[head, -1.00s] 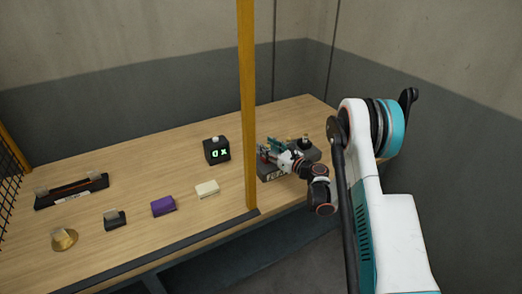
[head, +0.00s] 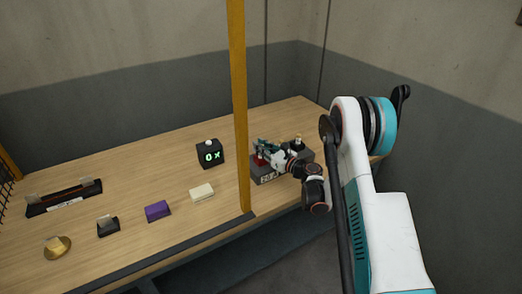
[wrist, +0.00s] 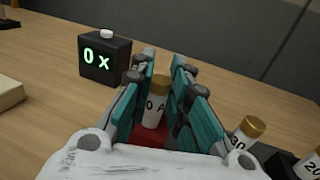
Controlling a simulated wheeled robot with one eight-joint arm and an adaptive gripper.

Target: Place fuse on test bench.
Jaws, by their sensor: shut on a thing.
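My gripper (head: 266,150) is at the right part of the wooden bench, over a dark fuse rack (head: 268,178). In the wrist view its teal fingers (wrist: 164,64) are shut on a white fuse (wrist: 154,106) with a gold cap; its label ends in "0 A". The fuse stands upright between the fingers, above a red patch (wrist: 150,134). Its lower end is hidden, so I cannot tell whether it touches the rack. Other capped fuses, marked "30" (wrist: 242,139) and "20" (wrist: 308,166), stand to the right.
A black box (head: 209,154) with a green "0 x" display stands left of the rack. A yellow post (head: 239,110) rises at the bench's front edge. A cream block (head: 202,192), purple block (head: 157,211), small black holder (head: 108,227), brass disc (head: 57,248) and long black clip base (head: 88,198) lie left.

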